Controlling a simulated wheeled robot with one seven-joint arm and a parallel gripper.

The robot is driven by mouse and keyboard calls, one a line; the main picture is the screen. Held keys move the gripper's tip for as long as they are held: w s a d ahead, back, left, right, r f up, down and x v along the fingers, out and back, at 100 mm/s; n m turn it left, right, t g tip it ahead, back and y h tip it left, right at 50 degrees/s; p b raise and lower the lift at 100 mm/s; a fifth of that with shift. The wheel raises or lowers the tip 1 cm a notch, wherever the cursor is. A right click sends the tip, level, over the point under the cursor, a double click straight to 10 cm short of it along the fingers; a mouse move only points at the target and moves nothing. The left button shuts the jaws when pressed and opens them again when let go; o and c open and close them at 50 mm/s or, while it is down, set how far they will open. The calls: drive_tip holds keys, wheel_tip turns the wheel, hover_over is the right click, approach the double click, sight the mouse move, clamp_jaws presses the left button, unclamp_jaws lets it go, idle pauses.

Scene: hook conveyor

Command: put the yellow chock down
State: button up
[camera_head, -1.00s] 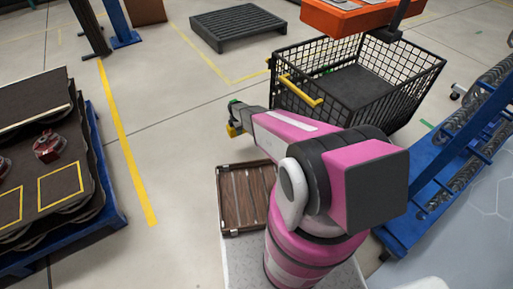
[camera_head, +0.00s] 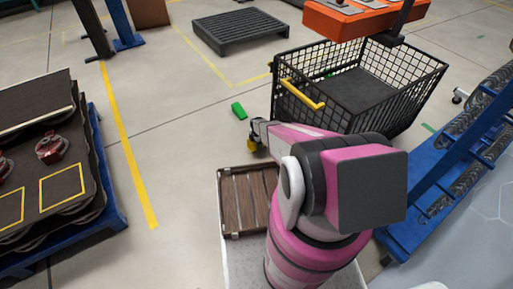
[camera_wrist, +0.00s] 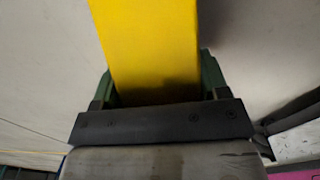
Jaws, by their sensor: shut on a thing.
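The yellow chock (camera_wrist: 150,45) stands out from between the green fingers of my gripper (camera_wrist: 157,85) in the wrist view. My gripper is shut on it. In the head view the chock (camera_head: 251,146) is a small yellow patch at the end of my arm, left of the black cart. My gripper (camera_head: 256,133) is partly hidden there by my own arm. I cannot tell whether the chock touches the floor.
A green block (camera_head: 238,110) lies on the floor just beyond my gripper. The black wire cart (camera_head: 345,95) with a yellow handle stands to the right. A brown slatted tray (camera_head: 228,202) is nearer me. Open floor lies to the left, up to the yellow line (camera_head: 127,150).

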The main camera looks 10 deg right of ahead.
drive_tip(key=shift+f, duration=2)
drive_tip(key=shift+f, duration=0.15)
drive_tip(key=o, duration=1.1)
